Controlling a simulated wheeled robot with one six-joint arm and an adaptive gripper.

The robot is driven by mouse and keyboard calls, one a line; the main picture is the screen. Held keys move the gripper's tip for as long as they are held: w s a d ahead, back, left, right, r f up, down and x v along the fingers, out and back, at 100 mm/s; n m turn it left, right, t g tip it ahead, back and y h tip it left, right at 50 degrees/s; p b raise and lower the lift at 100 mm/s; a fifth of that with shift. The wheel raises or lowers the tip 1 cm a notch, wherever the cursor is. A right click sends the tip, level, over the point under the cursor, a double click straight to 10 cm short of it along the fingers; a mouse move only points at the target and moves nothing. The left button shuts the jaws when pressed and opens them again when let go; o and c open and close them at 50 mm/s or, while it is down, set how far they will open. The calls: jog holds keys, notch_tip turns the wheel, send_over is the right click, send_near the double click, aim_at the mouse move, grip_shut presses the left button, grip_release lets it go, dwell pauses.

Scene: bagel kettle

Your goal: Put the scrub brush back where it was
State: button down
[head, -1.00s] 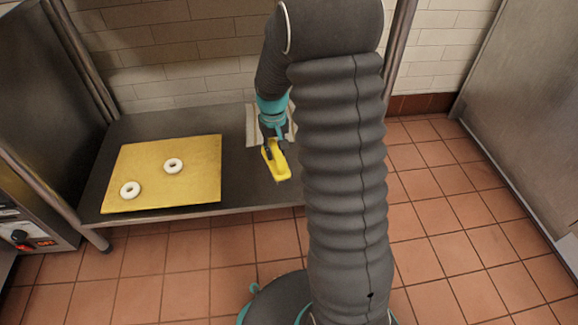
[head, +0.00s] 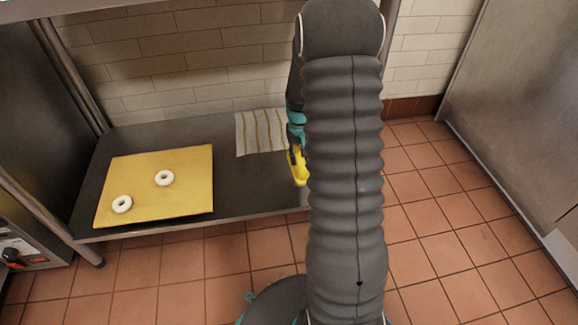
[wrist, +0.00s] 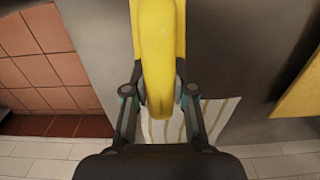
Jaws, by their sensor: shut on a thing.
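The yellow scrub brush (head: 299,168) is held in my gripper (head: 294,150), over the right part of the dark metal table (head: 240,192). In the head view my arm hides part of the brush and gripper. In the wrist view the brush's yellow handle (wrist: 157,60) lies between the two fingers of my gripper (wrist: 158,95), which are shut on it. I cannot tell from these views whether the brush touches the table.
A striped cloth (head: 258,133) lies at the back of the table. A yellow board (head: 190,205) with two white bagels (head: 164,178) lies on the left part. Tiled wall (head: 190,65) stands behind, and tiled floor (head: 430,230) is clear at right.

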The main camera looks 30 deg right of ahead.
aim_at(289, 158)
jog(key=w, duration=0.1)
jog(key=w+a+f, duration=0.1)
jog(key=w+f, duration=0.1)
jog(key=shift+w+a+f, duration=0.2)
jog(key=shift+w+a, duration=0.1)
jog(key=shift+f+b, duration=0.55)
jog(key=shift+f, duration=1.4)
jog(key=shift+f, duration=0.2)
jog(key=c, duration=1)
grip_release()
jog(key=shift+o, duration=0.2)
jog(key=shift+r, duration=0.1)
